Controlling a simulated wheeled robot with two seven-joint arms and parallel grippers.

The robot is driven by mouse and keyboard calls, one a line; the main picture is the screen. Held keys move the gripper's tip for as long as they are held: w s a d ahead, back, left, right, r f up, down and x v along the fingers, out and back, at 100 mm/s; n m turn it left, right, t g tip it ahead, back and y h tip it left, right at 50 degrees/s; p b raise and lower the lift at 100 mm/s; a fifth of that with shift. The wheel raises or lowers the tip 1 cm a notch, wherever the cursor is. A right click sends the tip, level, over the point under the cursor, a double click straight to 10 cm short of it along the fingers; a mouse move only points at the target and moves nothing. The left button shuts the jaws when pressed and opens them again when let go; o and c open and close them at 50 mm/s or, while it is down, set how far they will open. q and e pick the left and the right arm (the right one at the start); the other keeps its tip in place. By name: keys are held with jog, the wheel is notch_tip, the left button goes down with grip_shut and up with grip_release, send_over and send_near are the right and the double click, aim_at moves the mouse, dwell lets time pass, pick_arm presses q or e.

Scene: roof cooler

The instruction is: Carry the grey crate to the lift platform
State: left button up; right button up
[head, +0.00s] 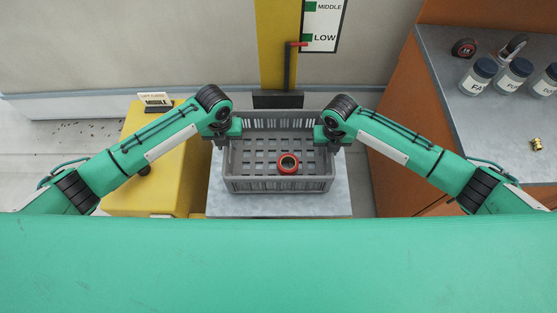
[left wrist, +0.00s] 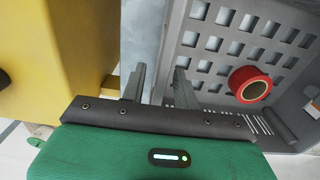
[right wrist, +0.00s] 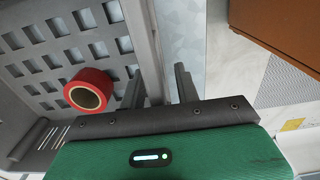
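The grey crate (head: 233,184) is an open plastic box with slotted walls and a grid floor. It sits upright on a pale grey plate (head: 300,205), which looks like the lift platform, at the foot of a yellow mast. A red ring-shaped roll (head: 288,164) lies inside the crate; it also shows in both wrist views. My left gripper (left wrist: 158,82) is open at the crate's left wall, with one finger outside and one over the wall or inside. My right gripper (right wrist: 158,85) is open at the right wall in the same way. I cannot tell whether the fingers touch it.
The yellow mast (head: 277,45) has a red pointer (head: 297,44) at LOW on a level sign (head: 323,22). A yellow cabinet (head: 120,190) with a small card (head: 155,99) stands left. A grey-topped orange counter (head: 440,60) with jars (head: 478,77) and wheels stands right.

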pick_arm(q)
notch_tip(320, 180, up, 10)
jog(key=shift+f, duration=0.25)
pick_arm(e)
jog(key=shift+r, duration=0.1)
notch_tip(320, 180, up, 12)
jog(key=shift+f, duration=0.1)
dwell(0.5)
